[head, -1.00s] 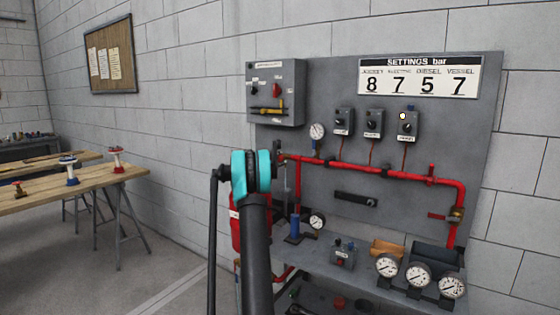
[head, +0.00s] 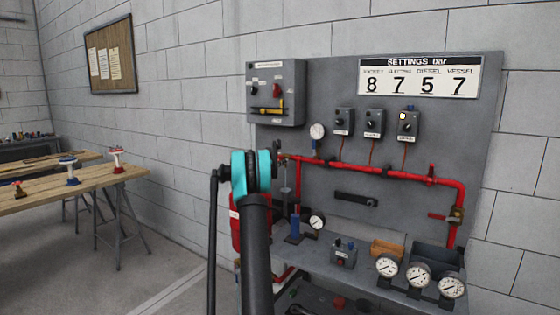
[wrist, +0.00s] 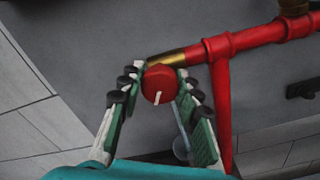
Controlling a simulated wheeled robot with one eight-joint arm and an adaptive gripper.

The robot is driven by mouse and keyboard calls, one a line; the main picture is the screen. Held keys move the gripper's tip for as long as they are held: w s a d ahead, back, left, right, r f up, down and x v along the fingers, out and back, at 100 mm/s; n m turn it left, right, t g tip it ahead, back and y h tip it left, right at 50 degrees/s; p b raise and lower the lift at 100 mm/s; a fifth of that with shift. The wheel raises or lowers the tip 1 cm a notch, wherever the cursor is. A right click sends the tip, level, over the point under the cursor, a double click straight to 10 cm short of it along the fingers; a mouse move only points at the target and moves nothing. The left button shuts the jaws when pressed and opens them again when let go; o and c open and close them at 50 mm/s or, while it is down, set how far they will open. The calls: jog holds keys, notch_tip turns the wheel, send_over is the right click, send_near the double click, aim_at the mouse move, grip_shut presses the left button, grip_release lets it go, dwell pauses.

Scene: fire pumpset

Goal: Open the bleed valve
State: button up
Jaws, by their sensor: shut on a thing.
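In the wrist view, a red round knob (wrist: 158,84) with a white mark sits at a brass fitting (wrist: 166,60) on the end of the red pipe; I take it for the bleed valve. The white mark points down in the picture. My gripper (wrist: 157,78) is shut on the knob, with one finger on each side. In the head view, my arm covers the area near the pipe's left end, and my gripper cannot be made out clearly there.
The red pipe (head: 345,168) runs across the grey panel (head: 450,130). Three control boxes hang above it. A shelf below carries several gauges (head: 418,274) and open bins. A wooden workbench (head: 95,182) stands at left, with open floor between.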

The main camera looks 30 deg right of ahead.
jog(key=o, duration=1.2)
jog(key=shift+a, duration=0.15)
jog(key=v, duration=1.1)
jog(key=shift+s+a+f, duration=0.1)
jog(key=shift+s+a, duration=0.1)
jog(key=shift+a, duration=0.15)
